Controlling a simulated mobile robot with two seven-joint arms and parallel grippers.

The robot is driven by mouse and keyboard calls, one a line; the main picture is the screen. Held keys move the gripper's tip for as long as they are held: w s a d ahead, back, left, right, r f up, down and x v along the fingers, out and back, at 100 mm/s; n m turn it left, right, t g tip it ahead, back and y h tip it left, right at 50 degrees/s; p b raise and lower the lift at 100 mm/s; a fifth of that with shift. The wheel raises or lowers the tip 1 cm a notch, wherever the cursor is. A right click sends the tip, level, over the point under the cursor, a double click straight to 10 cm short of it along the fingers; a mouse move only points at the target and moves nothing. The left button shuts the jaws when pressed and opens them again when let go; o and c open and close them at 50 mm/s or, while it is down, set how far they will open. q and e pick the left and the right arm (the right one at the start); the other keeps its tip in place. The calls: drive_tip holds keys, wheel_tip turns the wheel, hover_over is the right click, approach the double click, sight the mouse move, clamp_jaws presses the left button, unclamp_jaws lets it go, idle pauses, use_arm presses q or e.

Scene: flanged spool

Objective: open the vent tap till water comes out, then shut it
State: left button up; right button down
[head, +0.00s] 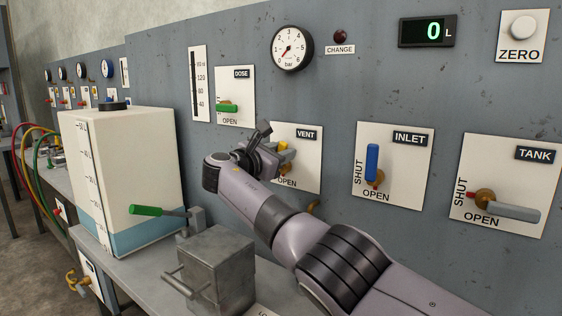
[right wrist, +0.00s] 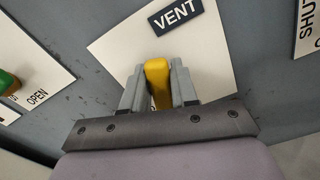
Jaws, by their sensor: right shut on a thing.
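The vent tap's yellow handle (head: 284,145) is on the white VENT plate (head: 310,160) on the grey panel. My right gripper (head: 276,148) is at this plate, its wrist hiding the plate's left part. In the right wrist view the yellow handle (right wrist: 157,78) stands between the two grey fingers of my right gripper (right wrist: 158,88), which are shut on it. The handle's lower part and pivot are hidden, so its exact angle is hard to tell. A brass spout (head: 313,207) shows partly below the plate; I see no water at it. My left gripper is not in view.
The INLET tap's blue handle (head: 372,162) points up; the TANK tap's grey handle (head: 506,211) lies nearly level. The dose tap's green handle (head: 228,108) is left of VENT. A white tank (head: 120,170) and a grey metal block (head: 216,265) stand on the bench below.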

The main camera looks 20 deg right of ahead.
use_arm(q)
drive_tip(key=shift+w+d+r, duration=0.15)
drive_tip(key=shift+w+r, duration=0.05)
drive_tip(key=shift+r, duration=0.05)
use_arm(e)
drive_tip(key=shift+r, duration=0.1)
drive_tip(key=c, duration=1)
unclamp_jaws()
drive_tip(key=shift+o, duration=0.2)
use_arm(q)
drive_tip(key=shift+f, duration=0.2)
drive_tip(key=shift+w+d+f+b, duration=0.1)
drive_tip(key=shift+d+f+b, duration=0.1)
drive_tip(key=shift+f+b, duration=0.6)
use_arm(e)
drive_tip(key=v, duration=0.7)
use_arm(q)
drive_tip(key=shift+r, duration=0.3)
